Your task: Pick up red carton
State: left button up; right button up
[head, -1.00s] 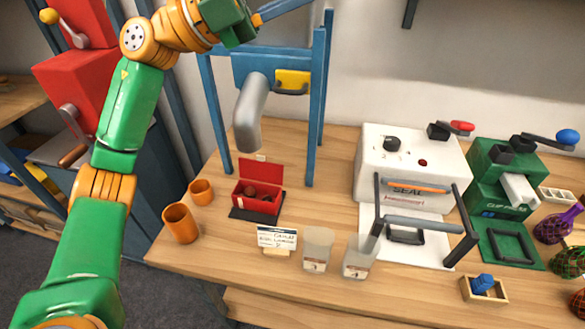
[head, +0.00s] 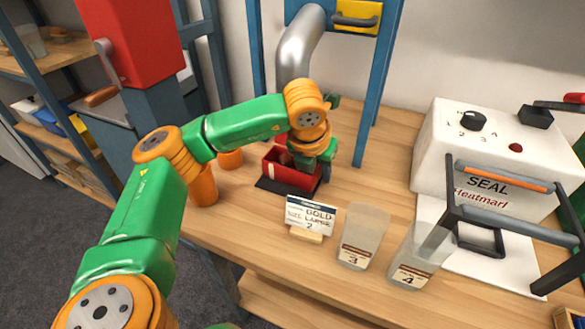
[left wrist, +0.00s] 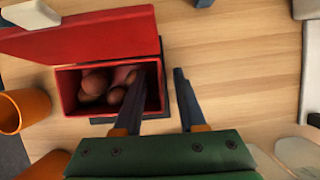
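The red carton (head: 288,178) stands on a dark pad (head: 264,186) on the wooden table, its lid raised. In the left wrist view the carton (left wrist: 66,88) is open and holds several brown chestnuts (left wrist: 100,86). My left gripper (head: 318,166) is at the carton's right side in the head view and hides part of it. In the left wrist view my left gripper (left wrist: 160,78) is open. One finger overlaps the carton's opening and the other is outside, with the right wall between them; contact cannot be told. My right gripper is not in view.
A white sealing machine (head: 470,165) stands to the right. A grey chute (head: 298,45) hangs above.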

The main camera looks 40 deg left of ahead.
pick_arm(q)
jog(key=shift+f, duration=0.15)
grip_shut()
dwell(1.3)
